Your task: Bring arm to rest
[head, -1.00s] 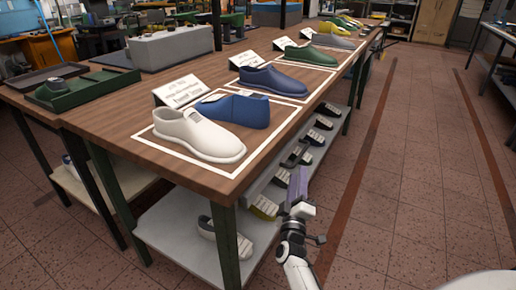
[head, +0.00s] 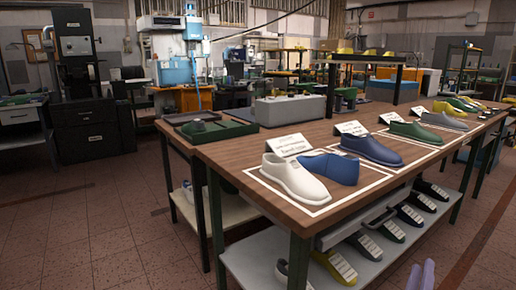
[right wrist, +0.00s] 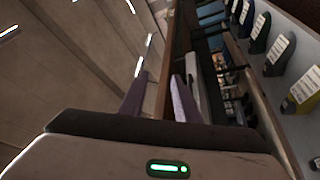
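My right gripper (head: 421,275) shows at the bottom edge of the head view, right of the table's near corner. Only its purple fingers are in frame there. In the right wrist view its two fingers (right wrist: 160,76) stand apart with nothing between them. The gripper is beside the wooden table (head: 236,158), in front of the lower shelf, and touches nothing that I can see. My left gripper and arm are out of view.
On the table are a white shoe (head: 295,180), a blue last (head: 330,167), a navy shoe (head: 371,149) and a green shoe (head: 416,132). Several lasts line the grey lower shelf (head: 255,262). The floor (head: 105,225) at left is clear.

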